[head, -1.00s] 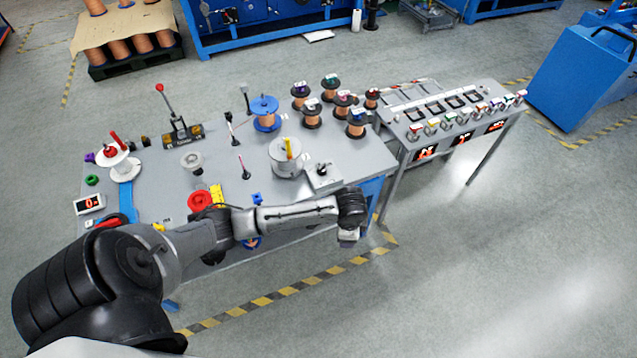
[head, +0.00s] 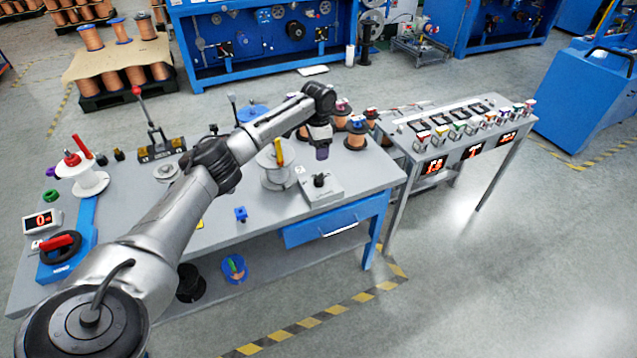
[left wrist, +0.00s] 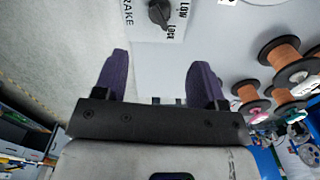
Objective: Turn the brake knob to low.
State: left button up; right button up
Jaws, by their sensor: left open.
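The brake knob (head: 319,180) is a small black knob on a light grey box (head: 330,194) at the right end of the workbench. In the left wrist view the knob (left wrist: 160,12) shows at the top edge, partly cut off, beside the words BRAKE, LOW and LOCK. Which mark it points to is hard to tell. My left gripper (head: 322,153) is just behind and above the box in the head view, pointing down. In the left wrist view its purple fingers (left wrist: 158,62) are wide apart and empty, apart from the knob.
A grey spool with a yellow part (head: 277,165) stands left of the knob box. Copper spools (head: 356,133) stand behind it, close to my gripper. A side table (head: 450,150) with several coloured pieces is at the right. The bench front near the box is mostly clear.

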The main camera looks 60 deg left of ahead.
aim_at(319, 176)
pick_arm(q)
notch_tip(319, 176, down, 13)
jog(key=b, duration=0.3)
jog(key=shift+b, duration=0.3)
jog(key=c, duration=0.9)
jog(key=shift+r, duration=0.1)
